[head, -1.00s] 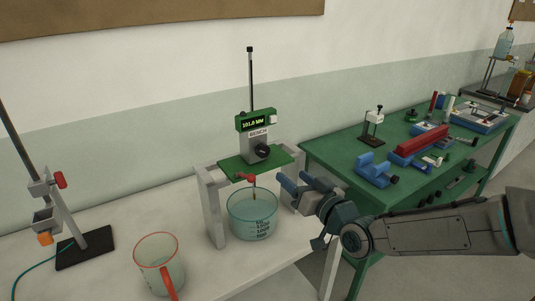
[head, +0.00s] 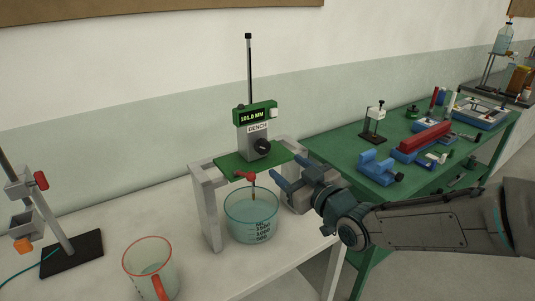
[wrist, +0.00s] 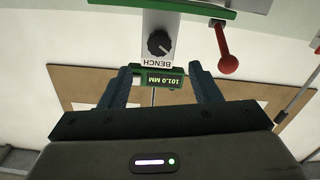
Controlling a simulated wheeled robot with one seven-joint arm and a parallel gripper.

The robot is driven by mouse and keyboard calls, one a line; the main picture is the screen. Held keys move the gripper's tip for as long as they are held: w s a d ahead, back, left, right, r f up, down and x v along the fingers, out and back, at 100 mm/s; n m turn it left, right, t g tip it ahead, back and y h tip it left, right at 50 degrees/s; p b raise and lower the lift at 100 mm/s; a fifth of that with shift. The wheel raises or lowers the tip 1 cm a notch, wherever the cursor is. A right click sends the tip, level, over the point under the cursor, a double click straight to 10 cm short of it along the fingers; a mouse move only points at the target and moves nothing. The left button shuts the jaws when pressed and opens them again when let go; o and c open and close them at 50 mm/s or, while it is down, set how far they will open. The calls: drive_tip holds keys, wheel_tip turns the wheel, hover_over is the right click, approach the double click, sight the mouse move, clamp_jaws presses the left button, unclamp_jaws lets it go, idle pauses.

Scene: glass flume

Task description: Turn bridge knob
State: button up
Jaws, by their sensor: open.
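The bridge is a green plate (head: 232,168) on grey-white supports, with a "BENCH" block and a green display reading 101.0 MM (head: 254,116) above it. The black knob (head: 263,147) is on the front of the block. In the wrist view the knob (wrist: 160,43) appears upside down with a pale pointer mark, beyond the fingertips. My gripper (head: 277,176) is open and empty, to the right of and a little below the knob, apart from it. A red-ended lever (head: 245,176) hangs at the plate's front; it also shows in the wrist view (wrist: 228,64).
A glass beaker (head: 252,215) of liquid stands below the bridge, close under my gripper. A red-rimmed jug (head: 149,267) is at front left and a clamp stand (head: 72,254) at far left. A green table (head: 345,150) with tools stands right.

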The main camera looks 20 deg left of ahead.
sight(265, 149)
drive_tip(key=shift+b+x, duration=0.6)
drive_tip(key=shift+x, duration=4.6)
drive_tip(key=shift+d, duration=0.1)
drive_tip(key=c, duration=1)
